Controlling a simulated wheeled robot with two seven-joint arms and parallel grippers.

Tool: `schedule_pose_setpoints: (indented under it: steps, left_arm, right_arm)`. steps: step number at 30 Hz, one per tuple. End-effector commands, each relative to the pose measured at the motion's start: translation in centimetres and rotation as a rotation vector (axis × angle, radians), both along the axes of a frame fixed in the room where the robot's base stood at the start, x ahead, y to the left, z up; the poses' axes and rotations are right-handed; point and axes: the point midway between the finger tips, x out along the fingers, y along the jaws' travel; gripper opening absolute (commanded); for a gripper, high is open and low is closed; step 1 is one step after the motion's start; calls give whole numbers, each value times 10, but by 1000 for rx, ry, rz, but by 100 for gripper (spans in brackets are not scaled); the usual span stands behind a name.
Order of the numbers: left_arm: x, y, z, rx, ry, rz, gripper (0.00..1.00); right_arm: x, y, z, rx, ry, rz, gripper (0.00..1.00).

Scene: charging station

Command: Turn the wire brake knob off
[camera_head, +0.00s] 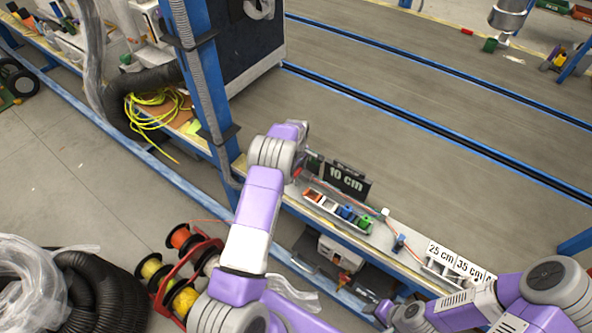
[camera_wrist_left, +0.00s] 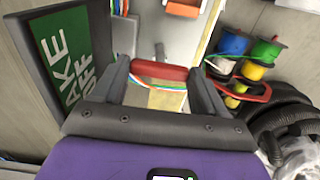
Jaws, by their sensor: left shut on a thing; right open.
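The red wire brake knob (camera_wrist_left: 160,72) is a short bar between the fingers of my left gripper (camera_wrist_left: 162,82) in the left wrist view, and the fingers close on its two ends. A green sign (camera_wrist_left: 66,52) with "AKE" and "OFF" readable faces the wrist camera at the left. In the head view my left arm reaches over the bench beside a dark "10 cm" sign (camera_head: 345,180), and its wrist mostly hides the knob and fingers. My right gripper (camera_head: 386,312) is open and low at the bench's front edge.
The narrow bench holds a bin row (camera_head: 336,211) with coloured parts, a thin wire and "25 cm" and "35 cm" markers (camera_head: 453,258). A red spool rack (camera_head: 185,270) and black hose coil (camera_head: 85,290) stand on the floor. A blue post (camera_head: 205,80) rises behind my left arm.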

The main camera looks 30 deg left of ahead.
Motion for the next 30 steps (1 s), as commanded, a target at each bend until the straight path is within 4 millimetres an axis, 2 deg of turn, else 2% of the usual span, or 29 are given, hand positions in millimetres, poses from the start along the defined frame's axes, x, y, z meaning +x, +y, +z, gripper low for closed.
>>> schedule_pose_setpoints:
  steps: [17, 18, 22, 30]
  left_arm:
    - [0, 0, 0, 0, 0, 34, 42]
    - [0, 0, 0, 0, 0, 34, 77]
    - [0, 0, 0, 0, 0, 32, 97]
    - [0, 0, 0, 0, 0, 31, 98]
  right_arm:
    - [0, 0, 0, 0, 0, 0, 43]
    - [0, 0, 0, 0, 0, 0, 43]
    - [0, 0, 0, 0, 0, 0, 43]
    - [0, 0, 0, 0, 0, 0, 43]
